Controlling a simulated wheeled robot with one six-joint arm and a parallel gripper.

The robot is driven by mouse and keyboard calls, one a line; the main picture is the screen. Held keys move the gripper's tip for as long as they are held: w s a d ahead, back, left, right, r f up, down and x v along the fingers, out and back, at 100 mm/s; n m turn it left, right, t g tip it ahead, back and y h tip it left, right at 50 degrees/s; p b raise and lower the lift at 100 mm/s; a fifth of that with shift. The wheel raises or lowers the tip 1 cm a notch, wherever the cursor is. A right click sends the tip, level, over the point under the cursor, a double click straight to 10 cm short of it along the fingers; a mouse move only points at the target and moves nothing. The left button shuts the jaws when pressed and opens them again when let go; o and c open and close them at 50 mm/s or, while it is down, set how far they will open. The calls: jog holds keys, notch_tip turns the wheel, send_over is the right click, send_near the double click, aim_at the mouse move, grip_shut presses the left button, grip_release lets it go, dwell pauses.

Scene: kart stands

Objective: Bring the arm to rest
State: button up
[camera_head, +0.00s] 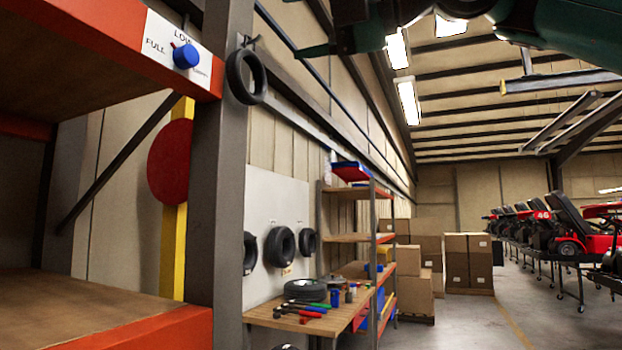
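My arm (575,38) crosses the top of the head view, dark green and partly cut off by the upper edge. My gripper (316,49) shows at the top centre as a dark green tip that points left. It is raised high, above the workbench and apart from the shelves. The frame edge hides much of it, and I cannot see whether its fingers are apart or hold anything.
An orange-edged shelf rack (150,330) with a blue knob (186,56) stands close at left. A small tyre (246,77) hangs on its post. A workbench (335,325) holds tools. Cardboard boxes (468,262) stand behind; karts (572,225) line the right. The floor between is clear.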

jog(key=w+d+f+m+h, duration=0.2)
jog(key=f+m+h, duration=0.1)
jog(key=f+m, duration=0.75)
jog(key=w+d+f+m+h, duration=0.3)
jog(key=f+m, duration=0.4)
jog(key=f, duration=0.7)
jog(key=s+d+f+m+g+h, duration=0.2)
jog(key=s+f, duration=0.4)
jog(key=f, duration=0.3)
jog(key=s+d+f+m+g+h, duration=0.2)
jog(key=s+d+f+m, duration=0.3)
jog(key=f, duration=0.4)
jog(key=s+d+f+m+g+h, duration=0.2)
jog(key=s+d+f+m, duration=0.2)
jog(key=s+f+m, duration=0.2)
notch_tip(320, 180, down, 4)
jog(key=shift+s+f+m+g+h, duration=0.1)
jog(key=shift+s+m+g+h, duration=0.25)
jog(key=shift+s, duration=0.65)
